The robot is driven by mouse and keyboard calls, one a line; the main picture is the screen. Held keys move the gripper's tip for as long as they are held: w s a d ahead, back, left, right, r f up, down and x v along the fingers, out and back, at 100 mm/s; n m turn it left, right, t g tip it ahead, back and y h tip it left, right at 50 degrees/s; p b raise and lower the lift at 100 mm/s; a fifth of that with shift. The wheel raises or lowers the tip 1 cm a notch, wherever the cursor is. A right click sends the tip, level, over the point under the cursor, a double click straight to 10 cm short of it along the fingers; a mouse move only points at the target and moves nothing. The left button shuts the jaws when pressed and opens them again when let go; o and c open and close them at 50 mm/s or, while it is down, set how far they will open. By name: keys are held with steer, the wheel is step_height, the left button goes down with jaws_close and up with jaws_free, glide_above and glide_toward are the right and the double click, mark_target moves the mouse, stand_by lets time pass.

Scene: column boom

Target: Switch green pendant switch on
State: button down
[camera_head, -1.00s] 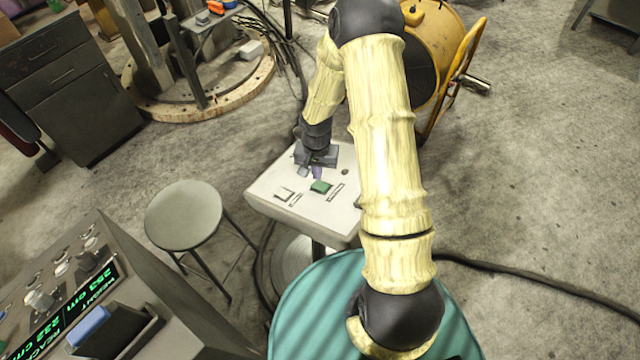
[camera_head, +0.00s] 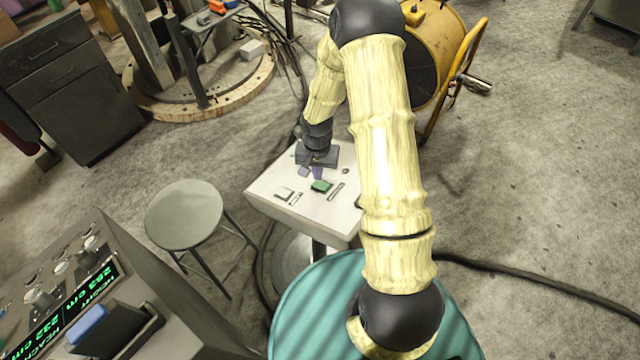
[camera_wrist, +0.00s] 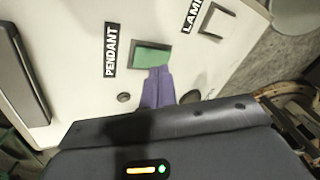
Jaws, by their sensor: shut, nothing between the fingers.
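The green pendant switch (camera_head: 321,186) is a green rocker on a white panel (camera_head: 262,195). In the wrist view the green switch (camera_wrist: 152,57) sits beside a black label reading PENDANT (camera_wrist: 111,50). My gripper (camera_head: 318,172) is above the panel, at the far edge of the switch. In the wrist view my purple fingers (camera_wrist: 158,80) are shut and empty, with their tips at the lower edge of the green switch. I cannot tell whether they touch it. Which way the rocker is tilted is unclear.
A white lamp switch (camera_wrist: 217,22) with a LAMP label is beside it; it also shows in the head view (camera_head: 284,193). A grey stool (camera_head: 184,214) stands left of the panel. A console (camera_head: 100,290) is at lower left, and a yellow fan (camera_head: 440,45) stands behind.

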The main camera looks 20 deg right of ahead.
mark_target(317, 183)
steer(key=shift+f+b, duration=1.05)
steer(key=shift+f, duration=0.25)
stand_by(0.8)
step_height(317, 183, up, 7)
steer(key=p, duration=0.5)
stand_by(0.5)
steer(key=shift+r, duration=0.1)
stand_by(0.4)
steer(key=s+r+n+t+b, duration=0.2)
steer(key=s+r+n+b, duration=0.2)
steer(key=s+r, duration=1)
steer(key=shift+s+r+n+t+b, duration=0.15)
steer(key=shift+r+n+t+b, duration=0.2)
steer(key=shift+r, duration=0.2)
